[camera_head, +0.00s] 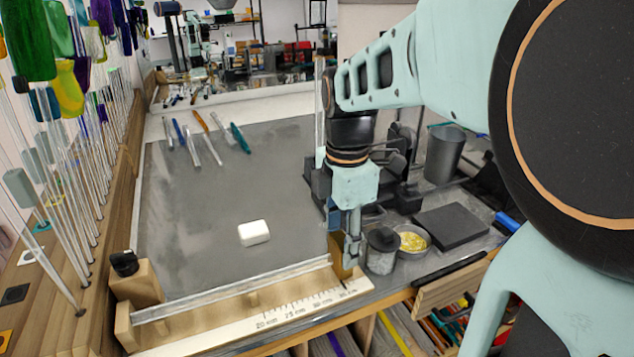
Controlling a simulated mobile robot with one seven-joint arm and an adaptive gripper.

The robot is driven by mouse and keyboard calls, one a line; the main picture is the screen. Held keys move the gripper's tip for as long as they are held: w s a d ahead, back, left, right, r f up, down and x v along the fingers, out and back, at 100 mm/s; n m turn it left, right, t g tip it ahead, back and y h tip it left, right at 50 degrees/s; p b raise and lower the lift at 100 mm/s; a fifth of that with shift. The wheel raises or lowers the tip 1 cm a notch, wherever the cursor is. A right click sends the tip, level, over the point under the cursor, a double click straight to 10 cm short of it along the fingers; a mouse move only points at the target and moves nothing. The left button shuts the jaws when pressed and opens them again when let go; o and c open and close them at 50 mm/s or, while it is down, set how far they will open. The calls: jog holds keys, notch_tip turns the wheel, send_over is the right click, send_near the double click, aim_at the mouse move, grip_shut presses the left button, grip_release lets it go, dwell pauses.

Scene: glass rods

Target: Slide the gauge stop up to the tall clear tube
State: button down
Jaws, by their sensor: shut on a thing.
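A wooden length gauge (215,335) with a printed scale runs along the front edge of the bench. A long clear tube or rod (230,291) lies along it, its left end at a wooden end block (136,283). My gripper (348,256) points down at the gauge's right end and is shut on the tan gauge stop (338,254), which is partly hidden by the fingers. The clear piece's right end is close to the stop; I cannot tell whether they touch. Another clear tube (319,110) stands upright beside my arm, partly hidden behind it.
A white block (254,233) lies on the grey bench top (200,220). Several coloured-handled tools lie at the back. Right of my gripper are a grey jar (382,250), a bowl of yellow bits (412,241) and a dark plate (450,226).

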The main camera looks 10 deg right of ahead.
aim_at(339, 241)
jog(key=shift+s+a, duration=0.15)
jog(key=shift+a, duration=0.3)
jog(key=c, duration=1.2)
grip_release()
jog(key=shift+o, duration=0.2)
jog(key=shift+r, duration=0.1)
notch_tip(339, 241, up, 12)
jog(key=shift+d, duration=0.15)
